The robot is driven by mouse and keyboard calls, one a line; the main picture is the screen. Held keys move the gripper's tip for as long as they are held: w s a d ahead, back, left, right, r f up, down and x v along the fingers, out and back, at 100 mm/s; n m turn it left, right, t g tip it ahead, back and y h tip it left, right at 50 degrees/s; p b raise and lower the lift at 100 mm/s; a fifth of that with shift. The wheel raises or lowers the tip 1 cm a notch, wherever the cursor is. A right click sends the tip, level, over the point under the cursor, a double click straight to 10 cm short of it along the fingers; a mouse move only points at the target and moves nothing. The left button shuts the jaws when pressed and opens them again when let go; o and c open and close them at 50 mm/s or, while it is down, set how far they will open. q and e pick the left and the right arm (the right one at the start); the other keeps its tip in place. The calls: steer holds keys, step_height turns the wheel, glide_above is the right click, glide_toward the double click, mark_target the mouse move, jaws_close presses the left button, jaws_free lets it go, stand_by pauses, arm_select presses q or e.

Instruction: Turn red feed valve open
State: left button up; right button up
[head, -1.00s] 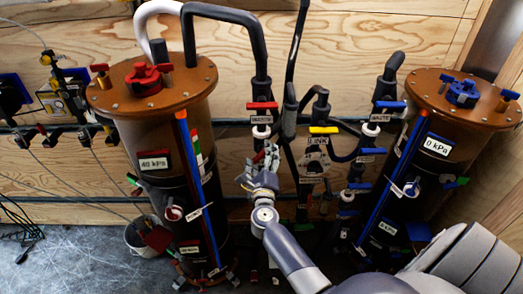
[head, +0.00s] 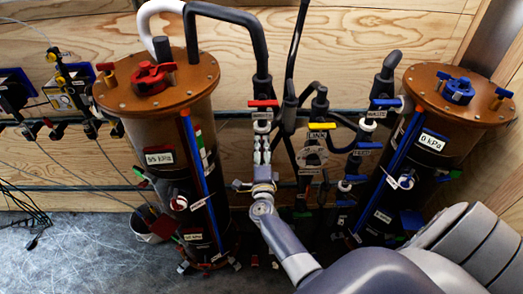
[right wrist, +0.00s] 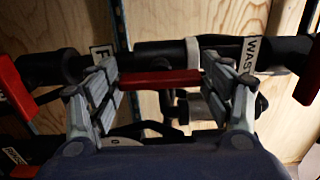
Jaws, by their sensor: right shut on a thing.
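The red feed valve handle (head: 263,103) is a short red bar on the dark pipe beside the left tank. It lies crosswise in the head view. In the right wrist view the red handle (right wrist: 160,79) spans the gap between my fingers. My right gripper (head: 262,138) comes up from below. Its two fingers, seen again in the right wrist view (right wrist: 162,84), are shut on the handle's two ends. The fingertips' exact contact is small in the head view. My left gripper is out of view.
The left tank (head: 160,105) has a red cap and a gauge reading 55 kPa. The right tank (head: 455,105) has a blue cap and reads 0 kPa. Yellow-handled (head: 322,126) and blue-handled (head: 385,103) valves and black hoses stand close to the right of my gripper.

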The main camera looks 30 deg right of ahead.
stand_by(0.5)
steer(key=o, duration=1.1)
steer(key=shift+c, duration=0.2)
steer(key=v, duration=1.2)
steer(key=shift+d, duration=0.1)
